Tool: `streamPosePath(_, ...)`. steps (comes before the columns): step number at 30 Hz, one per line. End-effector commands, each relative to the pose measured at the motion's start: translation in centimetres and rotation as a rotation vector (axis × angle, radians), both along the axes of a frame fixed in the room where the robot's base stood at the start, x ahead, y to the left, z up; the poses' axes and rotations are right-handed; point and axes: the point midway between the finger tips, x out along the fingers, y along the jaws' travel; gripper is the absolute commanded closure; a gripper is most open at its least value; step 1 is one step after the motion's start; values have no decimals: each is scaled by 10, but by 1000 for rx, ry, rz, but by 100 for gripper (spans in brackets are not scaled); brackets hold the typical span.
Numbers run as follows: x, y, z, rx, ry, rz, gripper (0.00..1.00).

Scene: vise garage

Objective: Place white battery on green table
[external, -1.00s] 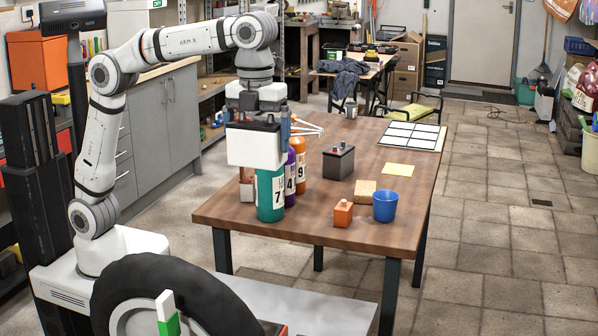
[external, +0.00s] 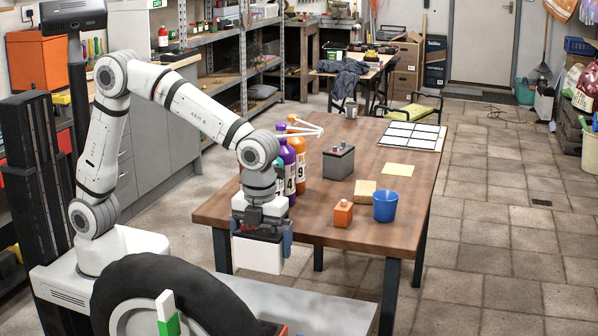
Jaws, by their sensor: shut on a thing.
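The white battery (external: 258,256), a white block with a dark top, is in my gripper (external: 262,234). My gripper points down and is shut on it, with a finger on either side. In the picture the battery covers part of the near left edge of the brown wooden table (external: 340,220); its height is hard to judge, and I see nothing under it. I cannot make out a green table in view; the table in front of me is brown.
Purple (external: 287,165) and orange (external: 298,155) bottles stand just behind my wrist. A dark battery (external: 339,163), a sponge (external: 365,189), an orange block (external: 343,214), a blue cup (external: 385,206), yellow paper (external: 398,170) and a white grid (external: 412,136) are on the table.

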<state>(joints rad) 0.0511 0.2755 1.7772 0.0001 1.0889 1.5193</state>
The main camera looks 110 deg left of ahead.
Motion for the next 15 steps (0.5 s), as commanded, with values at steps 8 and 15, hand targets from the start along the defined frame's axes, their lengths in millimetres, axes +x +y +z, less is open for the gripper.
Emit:
streamPosePath(8,0,0,-15,0,-3,0,63)
streamPosePath(15,0,0,-48,0,0,0,63)
